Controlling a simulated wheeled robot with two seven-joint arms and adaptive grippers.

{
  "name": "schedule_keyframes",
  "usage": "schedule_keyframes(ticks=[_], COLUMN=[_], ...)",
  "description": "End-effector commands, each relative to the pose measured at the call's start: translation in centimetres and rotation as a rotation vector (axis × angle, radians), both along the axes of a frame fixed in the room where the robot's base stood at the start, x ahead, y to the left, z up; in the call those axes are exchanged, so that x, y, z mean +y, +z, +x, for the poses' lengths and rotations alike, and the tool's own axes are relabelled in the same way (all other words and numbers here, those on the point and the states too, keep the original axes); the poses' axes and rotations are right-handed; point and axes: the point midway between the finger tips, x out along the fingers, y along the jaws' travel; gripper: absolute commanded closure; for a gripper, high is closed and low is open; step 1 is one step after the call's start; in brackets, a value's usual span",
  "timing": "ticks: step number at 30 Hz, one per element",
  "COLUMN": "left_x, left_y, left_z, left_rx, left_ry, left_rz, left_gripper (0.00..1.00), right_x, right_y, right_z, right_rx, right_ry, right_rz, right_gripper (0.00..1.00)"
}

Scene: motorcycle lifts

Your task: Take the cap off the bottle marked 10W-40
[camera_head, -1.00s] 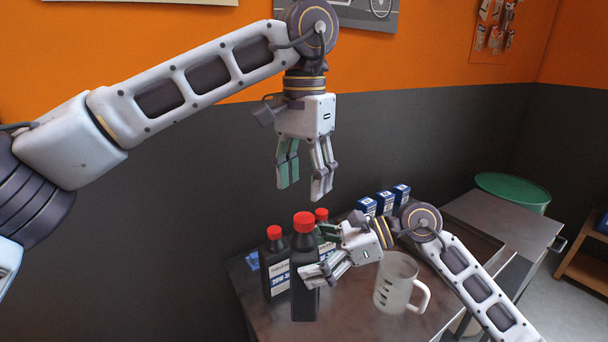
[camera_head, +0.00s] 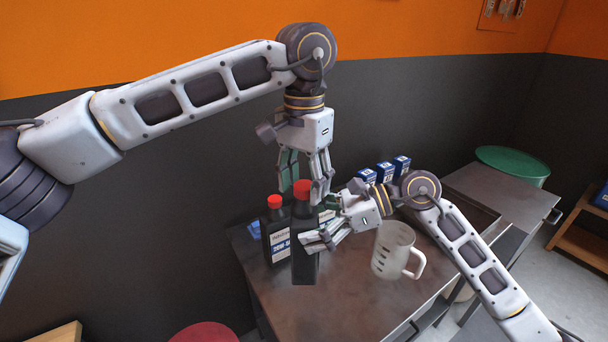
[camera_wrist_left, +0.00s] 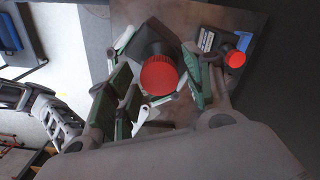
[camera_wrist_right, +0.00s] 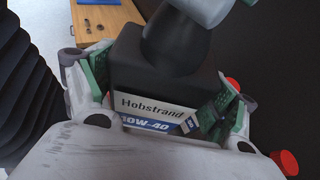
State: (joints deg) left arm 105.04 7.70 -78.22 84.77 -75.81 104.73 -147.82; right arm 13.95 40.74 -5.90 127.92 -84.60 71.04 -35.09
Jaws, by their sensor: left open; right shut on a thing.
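A black bottle (camera_head: 304,264) with a red cap (camera_head: 303,188) stands upright at the table's front left. In the right wrist view its label (camera_wrist_right: 156,117) reads "Hobstrand" and "0W-40", the first character unclear. My right gripper (camera_head: 314,240) is shut around the bottle's body from the right; its fingers also show in the right wrist view (camera_wrist_right: 160,88). My left gripper (camera_head: 306,194) points down over the bottle, open. In the left wrist view the red cap (camera_wrist_left: 159,76) lies between its spread fingers; I cannot tell whether either finger touches it.
A bottle marked 20W-50 (camera_head: 277,240) with a red cap stands close behind to the left. Another bottle is mostly hidden behind the grippers. A clear measuring jug (camera_head: 393,252) stands right, blue boxes (camera_head: 385,171) behind. The table front (camera_head: 330,315) is clear.

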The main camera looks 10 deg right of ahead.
Motion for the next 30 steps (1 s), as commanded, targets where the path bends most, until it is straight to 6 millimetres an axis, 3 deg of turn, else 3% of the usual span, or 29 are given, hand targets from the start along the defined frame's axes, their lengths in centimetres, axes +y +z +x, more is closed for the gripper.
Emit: schedule_keyframes(ticks=[6,18,30], left_x=[0.00,0.03,0.06], left_y=[0.01,0.03,0.04], left_z=[0.00,0.02,0.05], left_rx=[0.000,0.000,-0.001], left_ry=[0.000,0.000,0.144], left_rz=[0.000,0.000,0.001], left_gripper=[0.48,0.97,0.97], right_x=[0.01,0.01,0.00], right_y=[0.20,0.20,0.21], right_z=[0.01,0.01,0.01], right_rx=[-0.003,-0.003,-0.003], right_ry=[-0.001,0.000,0.000], right_rz=[0.003,0.003,0.003], right_gripper=[0.86,0.86,0.86])
